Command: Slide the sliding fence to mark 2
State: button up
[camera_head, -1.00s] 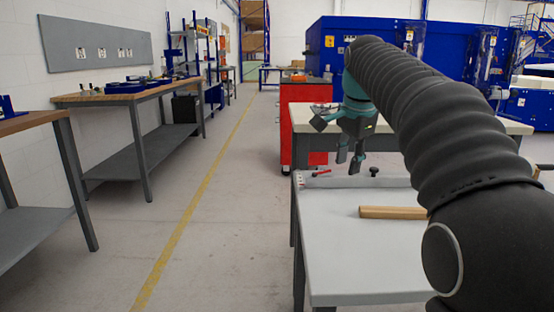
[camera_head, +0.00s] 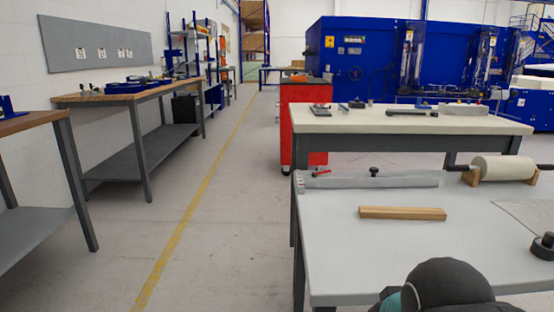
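A long grey bar (camera_head: 410,181) lies along the back edge of the near grey table (camera_head: 350,252), with a black knob (camera_head: 375,172) standing on it and a small red lever (camera_head: 321,173) near its left end. This looks like the fence. Small marks (camera_head: 300,184) show at the table's back left corner, too small to read. A wooden bar (camera_head: 402,213) lies on the table in front of the grey bar, apart from it. My gripper is not in view; only part of my arm shows at the bottom edge.
A white roll on wooden cradles (camera_head: 500,168) stands at the table's back right. A grey sheet (camera_head: 530,213) and a black round piece (camera_head: 543,246) lie at the right. Behind are a cream-topped table (camera_head: 440,122) and a red cabinet (camera_head: 300,99). The table's front left is clear.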

aim_at(373, 181)
jog(key=z, duration=0.3)
jog(key=i, duration=0.45)
jog(key=z, duration=0.1)
